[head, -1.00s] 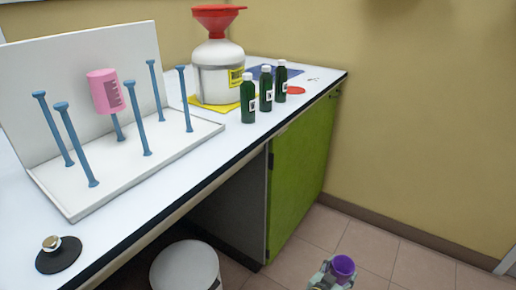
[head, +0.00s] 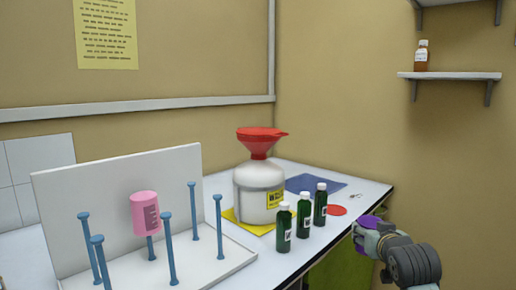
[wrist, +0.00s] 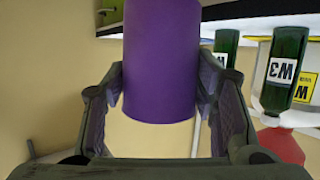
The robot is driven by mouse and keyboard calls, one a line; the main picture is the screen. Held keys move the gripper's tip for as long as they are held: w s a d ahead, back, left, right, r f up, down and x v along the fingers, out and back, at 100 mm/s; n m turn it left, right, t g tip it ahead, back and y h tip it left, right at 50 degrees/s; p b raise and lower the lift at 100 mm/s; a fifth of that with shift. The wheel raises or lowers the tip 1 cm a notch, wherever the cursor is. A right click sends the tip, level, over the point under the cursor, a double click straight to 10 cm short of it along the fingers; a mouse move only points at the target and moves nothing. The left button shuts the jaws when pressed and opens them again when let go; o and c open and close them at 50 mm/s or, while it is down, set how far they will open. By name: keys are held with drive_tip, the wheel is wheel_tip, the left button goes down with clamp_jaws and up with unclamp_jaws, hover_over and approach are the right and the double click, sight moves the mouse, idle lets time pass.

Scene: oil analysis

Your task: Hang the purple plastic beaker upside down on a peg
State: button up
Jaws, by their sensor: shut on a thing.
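The purple plastic beaker (wrist: 160,65) is between my gripper's two fingers in the wrist view. In the head view a bit of the purple beaker (head: 369,222) shows at the end of my arm, at the right, beside the bench. My gripper (head: 362,235) is shut on it; it also shows in the wrist view (wrist: 162,90). Which way the beaker's mouth faces I cannot tell. The drying rack (head: 225,262) stands on the bench at the left with several blue pegs (head: 169,250). A pink beaker (head: 145,213) hangs on one peg; the other visible pegs are bare.
A white container (head: 260,195) with a red funnel (head: 258,142) stands on a yellow mat right of the rack. Several green bottles (head: 284,228) stand before it, between my gripper and the rack. A wall shelf (head: 450,75) holds a brown bottle (head: 421,56).

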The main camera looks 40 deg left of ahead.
drive_tip(key=s+a+r+n+g+y+p, duration=0.1)
drive_tip(key=s+a+r+n+g+y, duration=0.15)
drive_tip(key=s+a+r, duration=0.4)
drive_tip(key=s+a+r+n+g+y+p, duration=0.1)
drive_tip(key=s+a+r+n+g+y, duration=0.2)
drive_tip(key=r, duration=0.7)
drive_tip(key=s+a+r+n+g, duration=0.2)
drive_tip(key=s+r, duration=0.1)
drive_tip(key=s, duration=0.6)
drive_tip(key=s+a+r+n+g+y, duration=0.1)
drive_tip(key=s+a+r+n+g, duration=0.2)
drive_tip(key=s, duration=0.6)
drive_tip(key=shift+s+a+r, duration=0.25)
drive_tip(key=shift+a+r, duration=0.1)
drive_tip(key=shift+r, duration=0.4)
drive_tip(key=shift+b, duration=0.3)
